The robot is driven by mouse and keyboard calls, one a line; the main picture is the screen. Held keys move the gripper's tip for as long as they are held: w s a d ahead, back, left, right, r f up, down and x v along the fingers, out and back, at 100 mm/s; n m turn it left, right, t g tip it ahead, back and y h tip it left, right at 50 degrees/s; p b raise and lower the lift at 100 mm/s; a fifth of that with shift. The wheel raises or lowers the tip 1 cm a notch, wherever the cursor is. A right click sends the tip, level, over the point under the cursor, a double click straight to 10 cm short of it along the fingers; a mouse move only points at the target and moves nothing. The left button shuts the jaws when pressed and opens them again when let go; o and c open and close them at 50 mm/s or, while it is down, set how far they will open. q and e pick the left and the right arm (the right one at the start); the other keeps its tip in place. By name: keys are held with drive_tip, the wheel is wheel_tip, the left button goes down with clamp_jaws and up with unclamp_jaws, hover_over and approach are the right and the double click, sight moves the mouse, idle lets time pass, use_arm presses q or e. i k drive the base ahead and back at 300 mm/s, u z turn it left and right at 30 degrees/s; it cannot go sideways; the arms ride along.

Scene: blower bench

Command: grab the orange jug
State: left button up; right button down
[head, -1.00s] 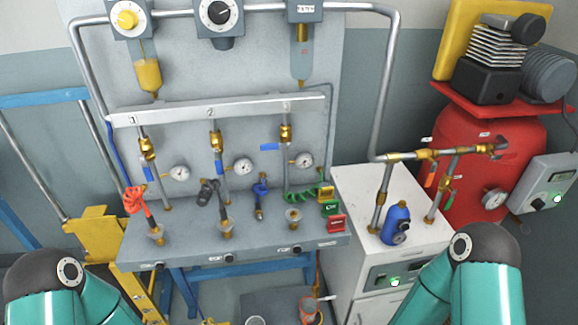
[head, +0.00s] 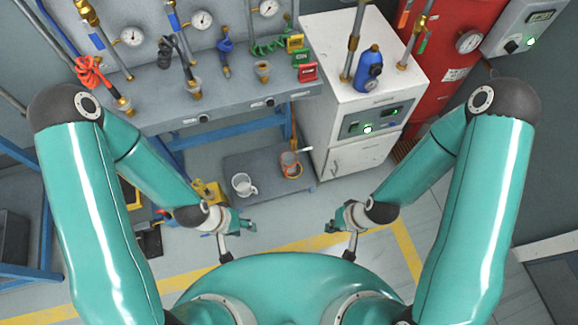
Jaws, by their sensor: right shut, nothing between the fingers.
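The orange jug (head: 290,163) is small in the head view, on a low grey platform below the bench's right end. An orange ring shows around its foot, and a pale rod sticks out at its top right. My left gripper (head: 248,226) is in front of the platform, below and left of the jug, apart from it. It is too small to tell whether it is open or shut. My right gripper (head: 332,226) is below and right of the jug, shut and empty.
A white mug (head: 243,184) stands left of the jug on the grey platform (head: 262,165). The workbench (head: 200,105) overhangs behind. A white cabinet (head: 345,160) stands close on the right. The floor (head: 290,220) between my grippers is clear.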

sight(288, 160)
drive_tip(key=u, duration=0.1)
drive_tip(key=k, duration=0.85)
drive_tip(key=u, duration=0.25)
